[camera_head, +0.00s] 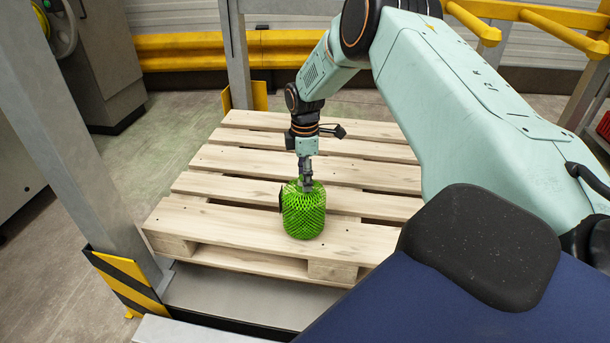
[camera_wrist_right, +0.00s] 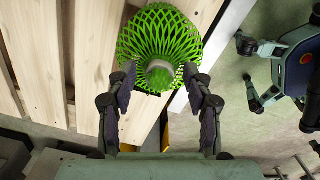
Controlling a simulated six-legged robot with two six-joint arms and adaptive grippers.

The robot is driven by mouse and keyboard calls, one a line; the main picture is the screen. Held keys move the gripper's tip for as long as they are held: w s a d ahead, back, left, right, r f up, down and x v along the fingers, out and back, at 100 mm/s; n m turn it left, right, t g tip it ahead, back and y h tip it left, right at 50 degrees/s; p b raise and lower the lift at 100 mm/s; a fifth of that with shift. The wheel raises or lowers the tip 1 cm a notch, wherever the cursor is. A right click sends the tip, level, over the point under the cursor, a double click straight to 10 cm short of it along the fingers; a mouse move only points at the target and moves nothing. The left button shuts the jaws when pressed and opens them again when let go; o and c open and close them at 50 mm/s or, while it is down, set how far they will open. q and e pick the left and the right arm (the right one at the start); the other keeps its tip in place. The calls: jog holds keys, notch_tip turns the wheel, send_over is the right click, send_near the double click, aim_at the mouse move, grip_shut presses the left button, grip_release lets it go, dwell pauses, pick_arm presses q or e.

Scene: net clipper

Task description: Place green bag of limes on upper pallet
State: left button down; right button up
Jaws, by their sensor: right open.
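The green net bag of limes (camera_head: 304,214) stands upright on the wooden pallet (camera_head: 240,231), near its front edge. My right gripper (camera_head: 305,183) is directly above the bag, with its fingers at the bag's top. In the right wrist view the bag (camera_wrist_right: 160,40) lies ahead of the open fingers of my right gripper (camera_wrist_right: 160,88), and its gathered end sits between the fingertips. The fingers stand apart on both sides of that end and do not close on it. My left gripper is not in view.
A grey post (camera_head: 85,130) with a yellow-black striped base guard (camera_head: 128,280) stands left of the pallet. Yellow rails (camera_head: 190,45) run behind it. Bare pallet slats lie behind and to the left of the bag.

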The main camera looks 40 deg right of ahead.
notch_tip(320, 180, up, 12)
jog(key=p, duration=0.4)
jog(key=s+a+f+m+y, duration=0.1)
jog(key=s+a+f+m, duration=0.2)
jog(key=s+a+f, duration=0.45)
jog(key=s+a+f+m, duration=0.2)
jog(key=s+a+f, duration=0.3)
jog(key=a+f, duration=0.5)
jog(key=s+a+f+m, duration=0.1)
jog(key=s+a+m, duration=0.1)
jog(key=s, duration=1)
jog(key=s+a+f+m+h, duration=0.1)
jog(key=s+a+m, duration=0.2)
jog(key=s, duration=0.8)
jog(key=shift+s+a+m, duration=0.25)
jog(key=shift+s+m, duration=0.15)
jog(key=shift+m, duration=0.6)
jog(key=shift+c, duration=1.3)
